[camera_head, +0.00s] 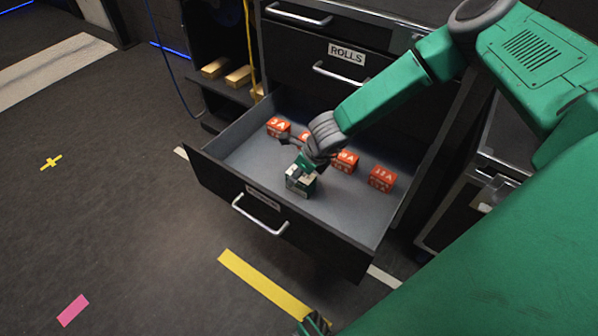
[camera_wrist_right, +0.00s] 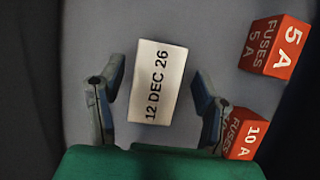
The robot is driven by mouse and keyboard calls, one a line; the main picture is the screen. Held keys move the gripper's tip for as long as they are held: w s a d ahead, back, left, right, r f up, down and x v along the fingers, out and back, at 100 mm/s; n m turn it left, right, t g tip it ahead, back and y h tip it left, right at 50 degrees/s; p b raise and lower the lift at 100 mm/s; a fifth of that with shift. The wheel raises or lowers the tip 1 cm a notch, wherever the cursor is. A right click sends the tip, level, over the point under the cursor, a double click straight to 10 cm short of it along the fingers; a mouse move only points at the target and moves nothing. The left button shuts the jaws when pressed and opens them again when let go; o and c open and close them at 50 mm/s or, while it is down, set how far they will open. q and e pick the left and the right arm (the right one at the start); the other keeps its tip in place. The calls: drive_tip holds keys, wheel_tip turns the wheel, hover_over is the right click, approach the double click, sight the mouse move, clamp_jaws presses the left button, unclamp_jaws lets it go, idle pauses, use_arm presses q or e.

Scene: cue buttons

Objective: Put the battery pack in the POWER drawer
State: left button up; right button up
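A small block with a white top and dark green side, seemingly the battery pack (camera_head: 299,184), is in the open drawer (camera_head: 240,160) near its front. The label on that drawer's front is too small to read. In the right wrist view the pack's white face (camera_wrist_right: 157,82) reads "12 DEC 26". My right gripper (camera_head: 304,163) reaches down into the drawer at the pack. In the wrist view its fingers (camera_wrist_right: 158,75) stand on either side of the pack, open, with a gap on each side.
Several red fuse boxes lie in the drawer, including one at right (camera_head: 382,178) and one at left (camera_head: 278,127). A 10 A box (camera_wrist_right: 246,133) is close beside the right finger. The shut ROLLS drawer (camera_head: 335,75) is above. Gold bars (camera_head: 238,76) sit on a shelf.

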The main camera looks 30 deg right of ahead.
drive_tip(key=shift+r, duration=0.15)
drive_tip(key=p+v, duration=0.4)
drive_tip(key=v, duration=0.9)
drive_tip(key=shift+w+a+p, duration=0.2)
drive_tip(key=shift+w+p, duration=0.05)
drive_tip(key=shift+p, duration=0.05)
drive_tip(key=shift+s, duration=0.1)
